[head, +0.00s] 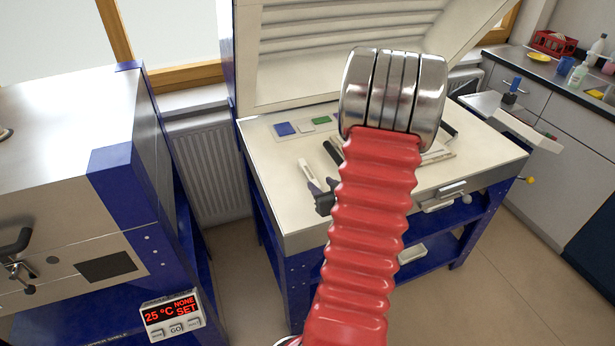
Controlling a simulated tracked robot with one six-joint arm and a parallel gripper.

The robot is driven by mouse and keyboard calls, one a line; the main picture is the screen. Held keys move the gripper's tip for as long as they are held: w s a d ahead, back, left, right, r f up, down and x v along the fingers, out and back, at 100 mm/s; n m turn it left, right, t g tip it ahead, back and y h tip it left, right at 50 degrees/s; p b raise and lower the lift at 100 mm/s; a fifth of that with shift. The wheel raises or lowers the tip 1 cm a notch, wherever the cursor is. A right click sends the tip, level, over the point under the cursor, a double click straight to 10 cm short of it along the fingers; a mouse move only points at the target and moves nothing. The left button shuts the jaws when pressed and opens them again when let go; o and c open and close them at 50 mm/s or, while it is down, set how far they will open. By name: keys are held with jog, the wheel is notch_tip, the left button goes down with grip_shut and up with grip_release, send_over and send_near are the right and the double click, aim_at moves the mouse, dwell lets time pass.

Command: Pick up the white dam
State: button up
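The kiln bed (285,215) is pale and flat under a raised lid. My gripper (320,187) is over its left front part, mostly hidden behind my red arm. A pale bar-shaped piece (308,171) juts out at the gripper's left; I cannot tell whether it is a finger or a dam. To the right of the arm, a pale bar (437,154) lies on the bed and looks like the white dam, partly covered by the arm. Dark bars (332,151) lie near the middle. Whether the gripper holds anything is hidden.
A blue square (285,129), a small white piece (307,127) and a green square (321,120) lie at the back left of the bed. The open lid (330,50) rises behind. A second blue-and-steel kiln (65,130) stands at left, a sink counter (570,80) at right.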

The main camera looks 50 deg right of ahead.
aim_at(313, 179)
jog(key=shift+x, duration=1.6)
jog(key=shift+w, duration=0.1)
jog(key=shift+x, duration=2.55)
jog(key=shift+a+f, duration=0.1)
jog(key=shift+f, duration=0.05)
grip_shut()
